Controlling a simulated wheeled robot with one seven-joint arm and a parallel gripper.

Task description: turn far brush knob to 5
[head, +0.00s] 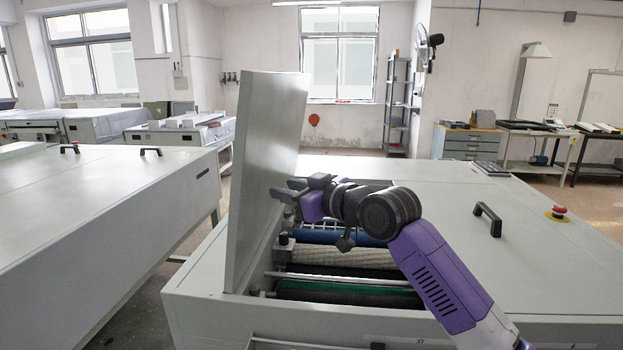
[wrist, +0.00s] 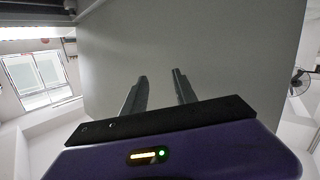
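My gripper (head: 281,191) is in front of the inner face of the raised grey lid (head: 262,130), over the open bay of the plate processor. In the wrist view, my gripper (wrist: 160,75) has its two fingers apart with nothing between them, facing the plain grey lid panel (wrist: 215,45). A small dark knob-like part (head: 283,240) sits at the left end of the rollers, below my gripper; I cannot tell which brush it belongs to. I make out no scale or number. My arm hides the far end of the bay, and the far brush knob is not clearly seen.
The bay holds a blue roller (head: 325,238), a pale textured roller (head: 325,256) and a green roller (head: 340,293). A black handle (head: 488,218) and a red emergency button (head: 559,211) stand on the right cover. Another grey machine (head: 90,215) is at the left.

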